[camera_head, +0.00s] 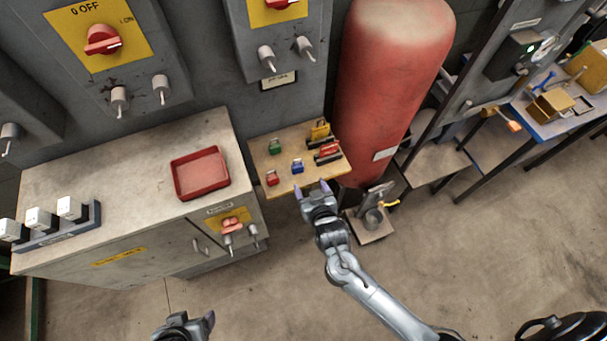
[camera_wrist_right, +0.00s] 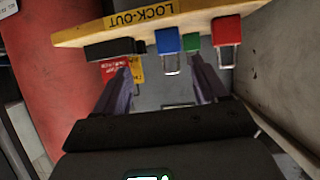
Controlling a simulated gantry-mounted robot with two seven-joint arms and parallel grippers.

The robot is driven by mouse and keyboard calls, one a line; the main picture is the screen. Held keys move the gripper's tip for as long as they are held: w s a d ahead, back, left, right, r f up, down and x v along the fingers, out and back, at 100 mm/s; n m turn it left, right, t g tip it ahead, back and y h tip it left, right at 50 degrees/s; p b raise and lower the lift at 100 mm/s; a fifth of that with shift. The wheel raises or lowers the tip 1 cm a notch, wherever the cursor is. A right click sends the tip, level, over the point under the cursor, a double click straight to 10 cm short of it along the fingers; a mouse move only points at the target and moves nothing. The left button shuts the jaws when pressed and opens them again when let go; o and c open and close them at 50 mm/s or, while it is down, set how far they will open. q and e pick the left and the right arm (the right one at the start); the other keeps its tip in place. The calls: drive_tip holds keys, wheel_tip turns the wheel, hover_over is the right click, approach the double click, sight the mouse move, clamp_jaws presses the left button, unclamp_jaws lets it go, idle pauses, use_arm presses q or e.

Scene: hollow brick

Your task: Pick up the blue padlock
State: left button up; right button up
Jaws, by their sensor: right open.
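The blue padlock (camera_head: 297,166) is on a wooden lock-out board between a red padlock (camera_head: 272,178) and a red item at the right. It also shows in the right wrist view (camera_wrist_right: 168,42), its metal shackle pointing down in that picture. My right gripper (camera_head: 313,190) is open and empty just in front of the board's near edge. In the right wrist view its two fingers (camera_wrist_right: 160,85) are apart, with the blue padlock ahead between them, not touched. My left gripper (camera_head: 192,323) is at the bottom edge, far from the board; its jaw opening is unclear.
The lock-out board (camera_head: 258,158) also bears a green padlock (camera_head: 275,146) and a yellow item (camera_head: 320,130). A red tray (camera_head: 200,173) lies on the grey cabinet (camera_head: 120,165) at left. A red cylinder (camera_head: 385,80) stands behind the board at right. The floor in front is mostly clear.

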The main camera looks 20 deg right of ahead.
sight(298, 168)
drive_tip(key=shift+t, duration=0.4)
drive_tip(key=x, duration=0.2)
drive_tip(key=b+x, duration=0.1)
drive_tip(key=x, duration=0.1)
drive_tip(key=a+r+b+x, duration=0.1)
drive_tip(key=x, duration=0.2)
drive_tip(key=shift+w, duration=0.25)
use_arm(q)
drive_tip(key=shift+s+f, duration=0.1)
drive_tip(key=shift+f, duration=1.7)
use_arm(e)
drive_tip(key=shift+x, duration=3)
drive_tip(key=shift+s+a+f, duration=0.1)
drive_tip(key=shift+a+f, duration=0.05)
drive_tip(key=shift+c, duration=0.4)
drive_tip(key=c, duration=1)
